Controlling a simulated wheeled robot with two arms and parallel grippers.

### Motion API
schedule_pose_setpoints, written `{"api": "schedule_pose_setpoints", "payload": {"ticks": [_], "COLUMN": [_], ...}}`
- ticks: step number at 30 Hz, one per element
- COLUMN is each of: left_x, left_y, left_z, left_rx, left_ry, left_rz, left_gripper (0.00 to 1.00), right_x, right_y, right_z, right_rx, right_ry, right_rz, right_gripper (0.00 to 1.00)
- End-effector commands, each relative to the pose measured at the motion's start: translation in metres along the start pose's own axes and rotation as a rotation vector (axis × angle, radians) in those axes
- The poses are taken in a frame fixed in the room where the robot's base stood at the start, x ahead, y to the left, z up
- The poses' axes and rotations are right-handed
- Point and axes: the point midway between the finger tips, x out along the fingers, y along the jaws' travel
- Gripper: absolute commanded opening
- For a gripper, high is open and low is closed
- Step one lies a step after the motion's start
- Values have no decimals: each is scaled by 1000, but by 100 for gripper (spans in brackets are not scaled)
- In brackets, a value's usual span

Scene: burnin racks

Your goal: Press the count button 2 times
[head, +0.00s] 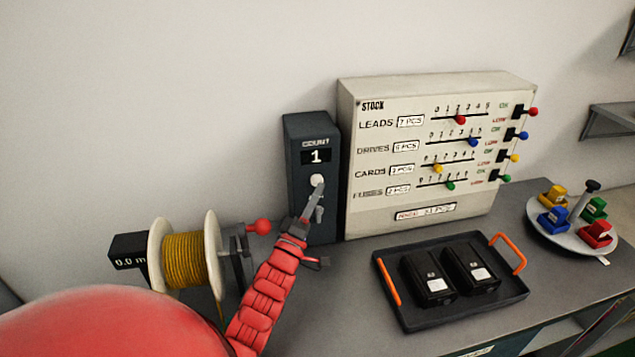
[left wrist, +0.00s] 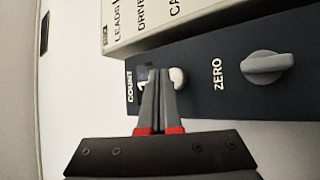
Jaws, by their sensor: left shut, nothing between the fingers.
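The count box (head: 304,132) is a dark upright unit against the wall, with a display (head: 316,157) reading 1. Its round white count button (head: 317,180) is below the display. My left gripper (head: 319,188) is shut and empty, its fingertips at the button. In the left wrist view the closed fingertips (left wrist: 159,73) overlap the white button (left wrist: 177,78); I cannot tell whether they touch it. A grey ZERO knob (left wrist: 267,66) is on the same face, partly hidden by my gripper in the head view. My right gripper is not in view.
A STOCK board (head: 420,140) with coloured sliders stands right of the box. A cable reel (head: 184,258) is on the left. A black tray (head: 408,318) with two black packs and a round plate (head: 570,240) with coloured blocks are on the right of the bench.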

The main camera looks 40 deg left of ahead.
Motion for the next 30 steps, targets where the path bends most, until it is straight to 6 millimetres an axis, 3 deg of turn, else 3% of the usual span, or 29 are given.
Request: {"api": "schedule_pose_setpoints", "payload": {"ticks": [30], "left_x": [6], "left_y": [-4], "left_z": [-5], "left_rx": [1], "left_ry": [0], "left_rz": [1], "left_gripper": [0], "right_x": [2], "right_y": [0], "right_z": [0], "right_rx": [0], "right_ry": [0], "right_rz": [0], "right_gripper": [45]}}
